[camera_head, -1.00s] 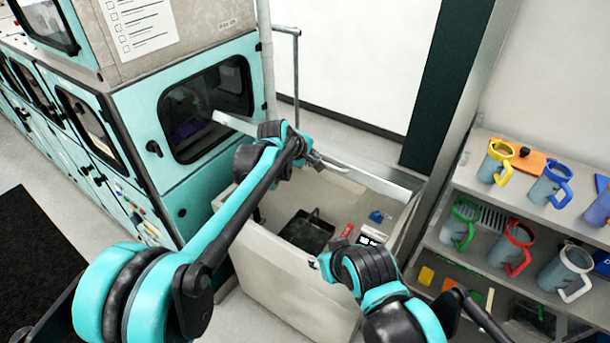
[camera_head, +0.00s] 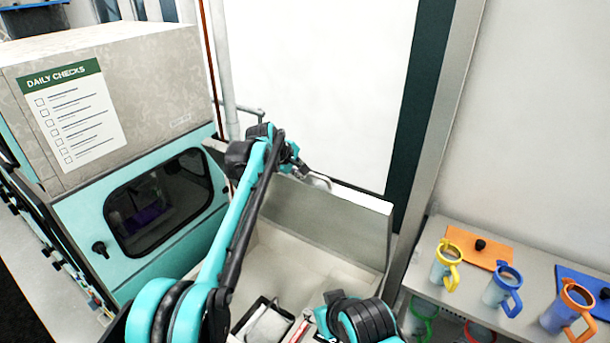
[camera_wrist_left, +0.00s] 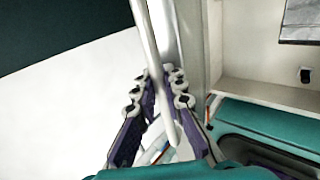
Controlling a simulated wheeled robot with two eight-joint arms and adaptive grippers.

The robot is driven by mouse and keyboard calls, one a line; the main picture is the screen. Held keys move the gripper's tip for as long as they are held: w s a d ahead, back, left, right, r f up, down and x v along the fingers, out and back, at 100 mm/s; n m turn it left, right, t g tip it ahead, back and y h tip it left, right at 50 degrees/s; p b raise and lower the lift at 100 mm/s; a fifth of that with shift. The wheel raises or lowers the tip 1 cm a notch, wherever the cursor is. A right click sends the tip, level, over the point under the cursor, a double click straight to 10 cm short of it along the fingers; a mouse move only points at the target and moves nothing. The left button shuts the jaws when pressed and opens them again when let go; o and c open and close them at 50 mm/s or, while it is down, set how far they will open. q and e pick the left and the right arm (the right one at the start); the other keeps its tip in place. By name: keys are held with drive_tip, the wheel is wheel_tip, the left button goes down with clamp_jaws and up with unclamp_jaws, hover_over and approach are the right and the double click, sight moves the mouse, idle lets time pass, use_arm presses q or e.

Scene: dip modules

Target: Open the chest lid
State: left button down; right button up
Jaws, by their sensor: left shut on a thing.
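The chest (camera_head: 262,238) is open, with its pale interior in view in the lower middle of the head view. Its lid (camera_head: 335,232) stands raised at the back, inner face toward me. My left gripper (camera_head: 312,180) is at the lid's upper edge, shut on the lid handle (camera_head: 322,184). In the left wrist view the handle (camera_wrist_left: 150,45) is a pale bar passing between the purple-sided fingers of the left gripper (camera_wrist_left: 160,95). My right arm shows at the bottom of the head view; its gripper cannot be made out.
A teal cabinet (camera_head: 70,240) with a dark window stands left of the chest. A shelf (camera_head: 430,287) with several colored-handled jugs is at the right. A dark tray-like object (camera_head: 246,313) lies in the chest. A vertical post (camera_head: 226,75) stands behind the cabinet.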

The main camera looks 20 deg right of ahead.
use_arm(q)
drive_tip(key=shift+w+d+r, duration=0.15)
drive_tip(key=shift+w+d, duration=0.1)
drive_tip(key=shift+d, duration=0.2)
use_arm(e)
drive_tip(key=shift+w+d+r, duration=0.15)
drive_tip(key=shift+d, duration=0.3)
use_arm(q)
drive_tip(key=c, duration=1.6)
unclamp_jaws()
drive_tip(key=v, duration=1.2)
